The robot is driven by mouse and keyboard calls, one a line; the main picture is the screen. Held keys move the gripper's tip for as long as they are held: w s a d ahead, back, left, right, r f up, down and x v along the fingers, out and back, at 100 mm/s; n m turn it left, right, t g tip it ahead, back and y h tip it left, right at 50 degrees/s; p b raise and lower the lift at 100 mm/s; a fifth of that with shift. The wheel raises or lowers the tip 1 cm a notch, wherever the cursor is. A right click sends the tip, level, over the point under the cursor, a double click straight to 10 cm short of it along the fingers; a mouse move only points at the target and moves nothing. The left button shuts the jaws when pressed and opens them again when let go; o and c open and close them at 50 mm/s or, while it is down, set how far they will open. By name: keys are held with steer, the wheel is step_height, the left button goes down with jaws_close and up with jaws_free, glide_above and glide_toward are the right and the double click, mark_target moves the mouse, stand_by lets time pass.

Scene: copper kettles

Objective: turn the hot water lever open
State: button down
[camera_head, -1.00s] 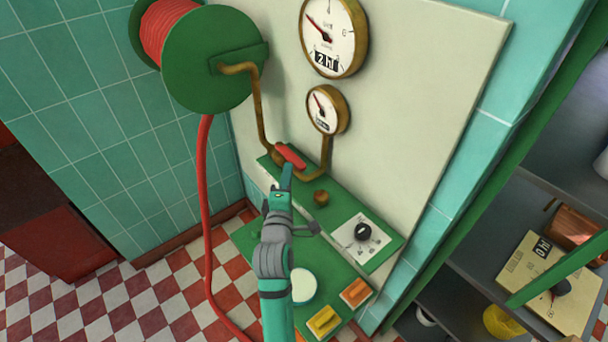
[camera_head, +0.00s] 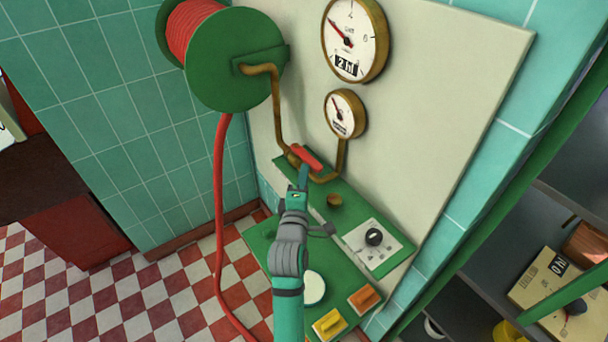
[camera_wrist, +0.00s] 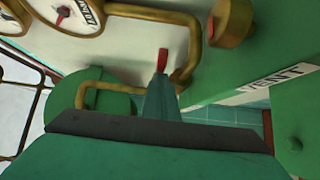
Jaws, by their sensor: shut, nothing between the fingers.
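The red lever (camera_head: 307,158) sits on the brass pipe at the top of the green panel, below the small gauge, and lies slanting down to the right in the head view. My gripper (camera_head: 303,174) is shut and empty, its tip right at the lever's lower side. In the wrist view the red lever (camera_wrist: 163,60) shows end-on just past the tip of my closed fingers (camera_wrist: 160,80). I cannot tell whether they touch. My gripper hides part of the panel below the lever.
A brass knob (camera_head: 334,200) and a black dial (camera_head: 374,237) are to the right of my gripper. A large gauge (camera_head: 354,40) and a small gauge (camera_head: 344,114) hang above. A green hose reel (camera_head: 235,60) with a red hose is at upper left. Orange (camera_head: 364,298) and yellow switches (camera_head: 329,324) sit low.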

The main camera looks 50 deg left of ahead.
steer(key=v, duration=1.1)
steer(key=s+d+f+m+t+h, duration=0.1)
steer(key=s+d+f+m+h, duration=0.15)
steer(key=d+f+m, duration=0.55)
steer(key=s+d+f+m+h, duration=0.25)
steer(key=d+f+m, duration=0.2)
steer(key=d, duration=0.85)
steer(key=s+d+f+m+h, duration=0.2)
steer(key=s+d+m+h, duration=0.4)
steer(key=s+d+m, duration=0.7)
steer(key=s+d, duration=0.2)
steer(key=d, duration=0.1)
steer(key=shift+s+d+f, duration=0.2)
steer(key=shift+s+d, duration=0.05)
steer(key=shift+s, duration=0.05)
